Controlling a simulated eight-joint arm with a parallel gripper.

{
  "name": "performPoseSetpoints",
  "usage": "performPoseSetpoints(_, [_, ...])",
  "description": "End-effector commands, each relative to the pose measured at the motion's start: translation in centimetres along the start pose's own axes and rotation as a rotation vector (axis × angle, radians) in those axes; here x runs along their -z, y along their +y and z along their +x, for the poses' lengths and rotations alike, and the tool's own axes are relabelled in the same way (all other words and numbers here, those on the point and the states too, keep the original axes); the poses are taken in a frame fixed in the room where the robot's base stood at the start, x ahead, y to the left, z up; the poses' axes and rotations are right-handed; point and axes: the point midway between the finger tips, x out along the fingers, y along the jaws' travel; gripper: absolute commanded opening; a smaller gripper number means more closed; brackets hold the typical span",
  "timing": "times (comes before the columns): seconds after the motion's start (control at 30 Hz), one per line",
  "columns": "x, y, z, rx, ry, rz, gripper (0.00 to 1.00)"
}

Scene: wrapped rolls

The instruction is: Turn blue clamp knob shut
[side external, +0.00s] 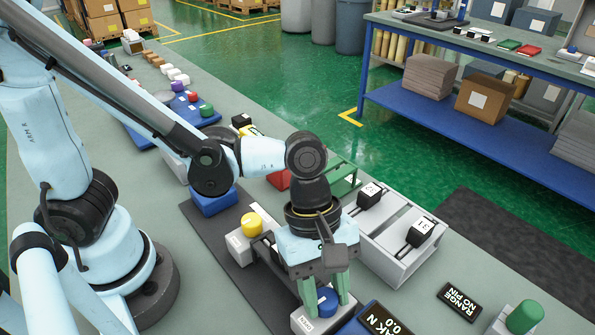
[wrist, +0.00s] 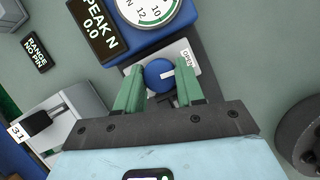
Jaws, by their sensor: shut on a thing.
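The blue clamp knob (side external: 327,300) sits on a light block at the bottom centre of the side view. In the wrist view the round blue knob (wrist: 156,72) carries a white pointer mark aimed right, toward a small printed label (wrist: 187,58). My gripper (side external: 324,303) points down over it with one green finger on each side. In the wrist view my gripper (wrist: 159,82) is shut on the knob, fingers at its left and right. The fingers hide part of the knob's sides, and the label is too small to read surely.
A gauge (wrist: 150,10) and a "PEAK N 0.0" display (wrist: 96,28) stand close to the knob. A yellow knob (side external: 251,224) and a grey unit with black sliders (side external: 400,250) are nearby. A green knob (side external: 525,316) is at lower right.

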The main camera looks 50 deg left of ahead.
Motion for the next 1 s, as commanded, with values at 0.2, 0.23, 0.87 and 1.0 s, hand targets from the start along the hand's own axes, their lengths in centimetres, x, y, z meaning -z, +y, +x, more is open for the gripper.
performPoseSetpoints(0.2, [-0.04, 0.11, -0.01, 0.056, -0.001, 0.132, 0.07])
performPoseSetpoints(0.23, [-0.03, 0.09, -0.01, 0.059, -0.001, 0.14, 0.07])
performPoseSetpoints(0.87, [-0.02, 0.07, -0.01, 0.062, -0.001, 0.148, 0.63])
performPoseSetpoints(1.0, [-0.02, 0.08, -0.07, 0.062, -0.001, 0.148, 0.63])
